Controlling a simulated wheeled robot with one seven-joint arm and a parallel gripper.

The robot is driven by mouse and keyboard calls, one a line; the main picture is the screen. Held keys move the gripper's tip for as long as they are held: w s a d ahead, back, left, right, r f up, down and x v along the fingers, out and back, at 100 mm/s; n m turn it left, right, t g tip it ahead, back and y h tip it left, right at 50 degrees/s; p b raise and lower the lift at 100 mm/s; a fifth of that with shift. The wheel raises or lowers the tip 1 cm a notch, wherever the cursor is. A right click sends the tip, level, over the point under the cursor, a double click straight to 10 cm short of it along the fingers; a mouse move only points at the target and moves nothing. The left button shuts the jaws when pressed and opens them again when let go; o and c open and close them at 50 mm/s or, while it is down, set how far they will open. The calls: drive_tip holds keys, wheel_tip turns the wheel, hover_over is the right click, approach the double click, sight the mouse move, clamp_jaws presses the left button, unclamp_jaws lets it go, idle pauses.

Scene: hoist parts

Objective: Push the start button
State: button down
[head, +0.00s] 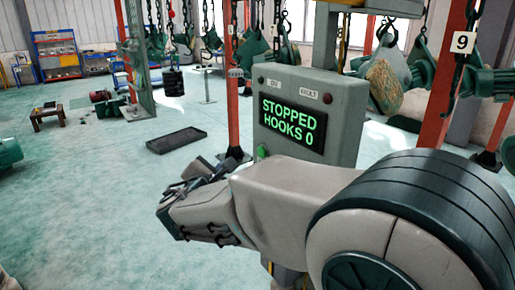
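A grey control box (345,92) stands at the centre right. Its dark screen (291,124) reads "STOPPED HOOKS 0" in green letters. Two small reddish lamps sit above the screen, with labels that look like "ON" and "FAULT". A small green part (262,152), which looks like the start button, shows at the box's lower left. My arm hides the box's lower edge and anything below it. My gripper (212,172) is in front of the box, to the left of and a little below the green part, seemingly apart from it. Its dark fingers are too unclear to show whether they are open.
Red posts (233,75) stand behind the box and to its right, one with a "9" sign (462,42). Hoist parts hang from chains on the right. A black tray (176,140) lies on the floor at the left. Open floor (80,190) spreads left of my gripper.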

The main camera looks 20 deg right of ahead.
sight(262, 152)
drive_tip(key=shift+w+a+r+n, duration=0.2)
drive_tip(key=shift+a+n, duration=0.1)
drive_tip(key=w+d+b, duration=0.1)
drive_tip(key=w+d, duration=0.1)
drive_tip(key=d, duration=0.6)
drive_tip(key=shift+w+d, duration=0.2)
drive_tip(key=shift+w, duration=0.15)
drive_tip(key=shift+d, duration=0.1)
idle(1.9)
drive_tip(key=shift+w+d+b, duration=0.1)
drive_tip(key=shift+d+b, duration=0.25)
drive_tip(key=shift+b, duration=0.25)
